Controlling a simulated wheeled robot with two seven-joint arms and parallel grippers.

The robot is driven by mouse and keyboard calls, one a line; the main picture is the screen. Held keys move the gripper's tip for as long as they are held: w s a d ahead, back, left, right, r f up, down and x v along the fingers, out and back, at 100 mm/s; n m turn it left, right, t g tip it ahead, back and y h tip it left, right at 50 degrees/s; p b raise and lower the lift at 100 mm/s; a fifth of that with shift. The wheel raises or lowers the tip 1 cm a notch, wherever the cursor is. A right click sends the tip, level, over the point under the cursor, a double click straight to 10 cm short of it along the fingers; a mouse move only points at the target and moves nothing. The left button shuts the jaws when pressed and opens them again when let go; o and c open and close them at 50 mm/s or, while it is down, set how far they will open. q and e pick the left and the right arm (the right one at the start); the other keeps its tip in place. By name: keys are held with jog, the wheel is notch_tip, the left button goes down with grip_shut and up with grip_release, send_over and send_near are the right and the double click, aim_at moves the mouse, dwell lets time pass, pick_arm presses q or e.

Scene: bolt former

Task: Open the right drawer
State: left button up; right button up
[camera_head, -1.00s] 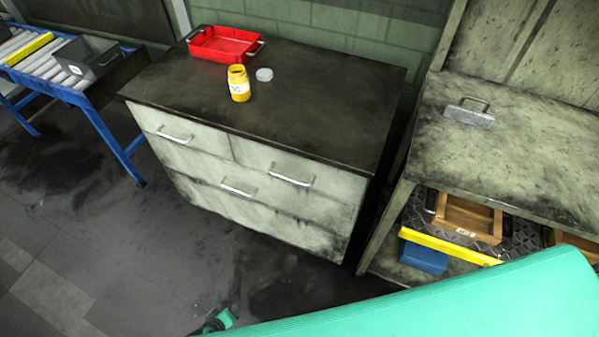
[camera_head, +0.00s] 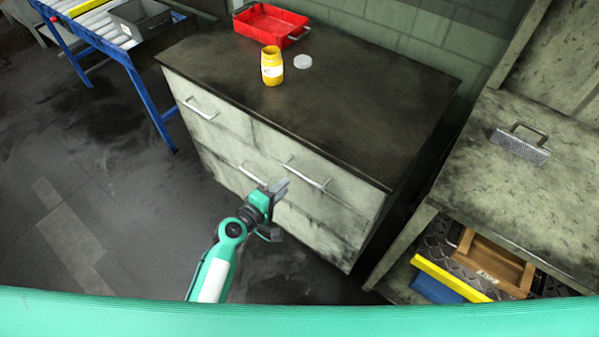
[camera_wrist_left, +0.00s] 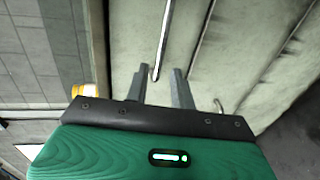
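The right drawer (camera_head: 345,186) is the upper right one in the pale, stained cabinet, and it looks shut. Its silver bar handle (camera_head: 310,177) is on its front. My left gripper (camera_head: 281,187) is just in front of the cabinet, near the left end of that handle. In the left wrist view my two gripper fingers (camera_wrist_left: 160,73) are apart, and a silver handle bar (camera_wrist_left: 162,40) lines up with the gap between them. I cannot tell whether the fingers touch it. My right gripper is not in view.
On the dark cabinet top (camera_head: 380,90) stand a red tray (camera_head: 270,24), a yellow jar (camera_head: 272,68) and a white lid (camera_head: 303,62). A workbench (camera_head: 525,190) stands at the right and a blue-legged conveyor (camera_head: 150,100) at the left. The floor before the cabinet is clear.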

aim_at(298, 173)
pick_arm(q)
jog(key=x, duration=0.8)
jog(key=shift+w, duration=0.15)
grip_shut()
